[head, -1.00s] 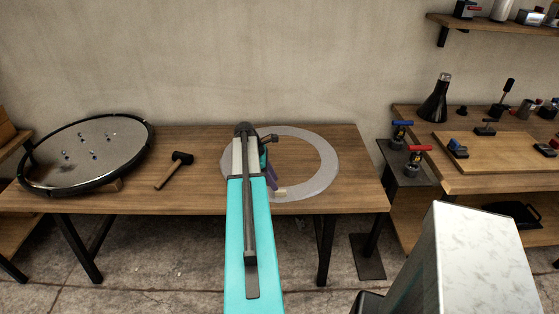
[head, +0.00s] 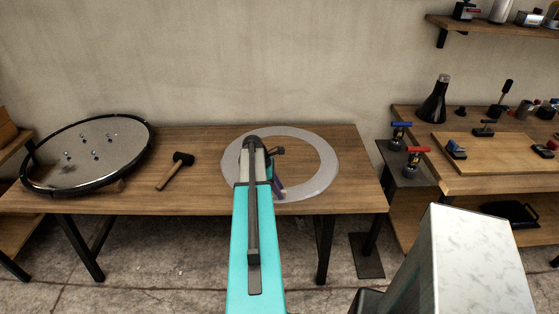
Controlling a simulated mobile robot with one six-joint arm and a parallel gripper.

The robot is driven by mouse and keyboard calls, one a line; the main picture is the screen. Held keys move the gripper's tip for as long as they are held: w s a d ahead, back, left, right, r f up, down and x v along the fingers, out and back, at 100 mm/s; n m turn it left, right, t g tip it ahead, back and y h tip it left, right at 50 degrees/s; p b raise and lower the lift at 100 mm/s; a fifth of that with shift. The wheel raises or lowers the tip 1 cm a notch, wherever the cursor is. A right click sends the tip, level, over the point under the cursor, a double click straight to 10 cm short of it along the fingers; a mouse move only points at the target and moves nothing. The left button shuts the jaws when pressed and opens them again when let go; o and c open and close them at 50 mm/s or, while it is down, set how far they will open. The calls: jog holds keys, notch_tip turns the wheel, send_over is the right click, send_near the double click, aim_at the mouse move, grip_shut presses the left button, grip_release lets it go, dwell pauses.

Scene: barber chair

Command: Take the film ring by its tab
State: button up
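The film ring (head: 325,165) is a pale, flat, see-through ring lying on the wooden table (head: 355,197), right of its middle. My turquoise arm reaches out over the near left part of the ring. My gripper (head: 278,190) is at the ring's near side, mostly hidden behind the arm; a small dark purple part of it shows over the ring's near edge. The tab cannot be made out now. I cannot see the fingertips clearly, nor whether they touch the ring.
A round black-rimmed mirror (head: 85,155) is tilted at the table's left, with a black-headed mallet (head: 175,170) to its right. Valves with a blue (head: 402,125) and a red handle (head: 418,150) stand on a low stand at right. The table between mallet and ring is clear.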

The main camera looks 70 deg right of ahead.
dwell(0.4)
grip_shut()
jog(key=shift+r, duration=0.1)
jog(key=shift+r+b, duration=0.45)
jog(key=shift+r, duration=0.25)
jog(key=shift+r+b, duration=0.4)
jog(key=shift+r, duration=0.45)
jog(key=a+r+b, duration=0.1)
jog(key=a+b, duration=0.3)
jog(key=a, duration=1.2)
jog(key=shift+w+r, duration=0.35)
jog(key=shift+w, duration=0.1)
